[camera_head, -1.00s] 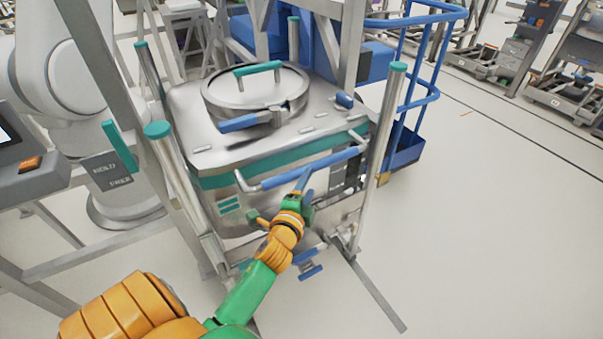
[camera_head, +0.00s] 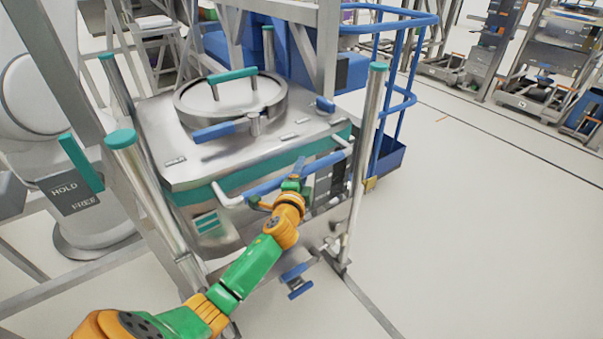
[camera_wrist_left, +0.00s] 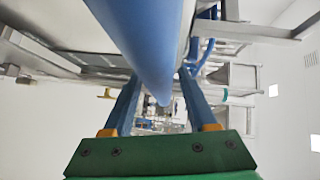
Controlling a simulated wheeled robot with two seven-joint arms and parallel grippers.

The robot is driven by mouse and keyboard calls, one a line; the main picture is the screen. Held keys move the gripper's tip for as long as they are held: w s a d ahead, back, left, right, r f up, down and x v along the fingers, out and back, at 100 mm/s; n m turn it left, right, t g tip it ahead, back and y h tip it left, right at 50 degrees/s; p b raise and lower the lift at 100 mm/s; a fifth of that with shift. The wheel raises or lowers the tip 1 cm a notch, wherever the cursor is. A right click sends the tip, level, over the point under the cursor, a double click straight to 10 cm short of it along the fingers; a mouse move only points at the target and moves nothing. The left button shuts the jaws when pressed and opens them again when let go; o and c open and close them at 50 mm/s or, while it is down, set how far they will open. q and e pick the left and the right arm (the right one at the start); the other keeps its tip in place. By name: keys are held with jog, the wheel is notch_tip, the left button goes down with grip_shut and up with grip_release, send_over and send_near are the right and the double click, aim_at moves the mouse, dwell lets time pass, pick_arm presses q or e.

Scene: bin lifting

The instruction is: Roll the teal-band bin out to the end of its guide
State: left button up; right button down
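The steel bin with a teal band (camera_head: 240,178) stands upright in the head view, its round lid (camera_head: 232,98) on top. A blue handle bar (camera_head: 262,187) runs across its front. My left gripper (camera_head: 298,170) is at the bar's right half, one blue finger showing just above it. In the left wrist view the blue bar (camera_wrist_left: 145,35) passes between the two fingers, which stand apart with a gap visible between them; firm contact is not shown. A floor strip (camera_head: 372,312), seemingly the guide, runs from the bin's right post towards the front. My right gripper is out of view.
Steel posts with teal caps (camera_head: 121,139) flank the bin. A blue pedal (camera_head: 297,277) sits low at its front. A HOLD panel (camera_head: 68,190) is at left, and a blue rail cage (camera_head: 400,100) stands behind right. The floor right of the bin is clear.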

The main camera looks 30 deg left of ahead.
pick_arm(q)
grip_shut()
dwell(1.2)
